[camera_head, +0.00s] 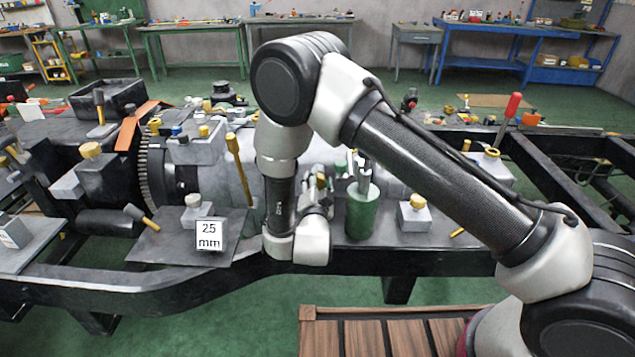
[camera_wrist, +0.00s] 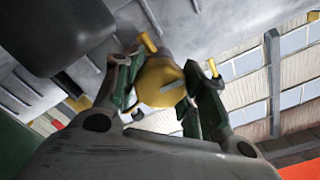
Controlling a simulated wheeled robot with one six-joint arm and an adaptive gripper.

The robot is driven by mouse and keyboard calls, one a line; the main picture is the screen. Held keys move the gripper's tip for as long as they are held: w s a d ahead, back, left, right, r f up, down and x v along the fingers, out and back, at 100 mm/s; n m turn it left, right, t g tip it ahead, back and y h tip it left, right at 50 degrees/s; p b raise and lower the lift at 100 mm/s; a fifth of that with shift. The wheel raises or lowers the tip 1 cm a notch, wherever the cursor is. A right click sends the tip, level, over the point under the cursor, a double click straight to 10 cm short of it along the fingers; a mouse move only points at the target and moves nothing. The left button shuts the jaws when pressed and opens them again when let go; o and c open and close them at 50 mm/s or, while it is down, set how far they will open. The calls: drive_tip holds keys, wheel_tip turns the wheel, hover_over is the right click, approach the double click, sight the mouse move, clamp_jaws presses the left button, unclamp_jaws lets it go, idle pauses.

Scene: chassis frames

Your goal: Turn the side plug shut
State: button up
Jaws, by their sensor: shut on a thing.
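The yellow side plug (camera_wrist: 160,84) shows in the wrist view with a rounded, faceted head, below a grey housing (camera_wrist: 205,25). My gripper (camera_wrist: 168,72) has its two green-padded fingers on either side of the plug head and is shut on it. Where the plug meets the housing is partly hidden, so I cannot tell how far it is turned in. In the head view my gripper (camera_head: 320,190) is small beside my wrist, close to the grey cylindrical casing on the chassis frame, and the plug cannot be made out clearly there.
A green cup (camera_head: 362,213) with tools stands just right of my gripper. A grey block with a yellow knob (camera_head: 414,215) is further right. A "25 mm" sign (camera_head: 209,235) stands left on a plate. The black chassis rail (camera_head: 420,262) runs along the front.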

drive_tip(key=o, duration=1)
drive_tip(key=shift+o, duration=0.2)
drive_tip(key=s, duration=0.7)
drive_tip(key=shift+s+a, duration=0.1)
drive_tip(key=shift+s, duration=0.15)
drive_tip(key=shift+s, duration=0.1)
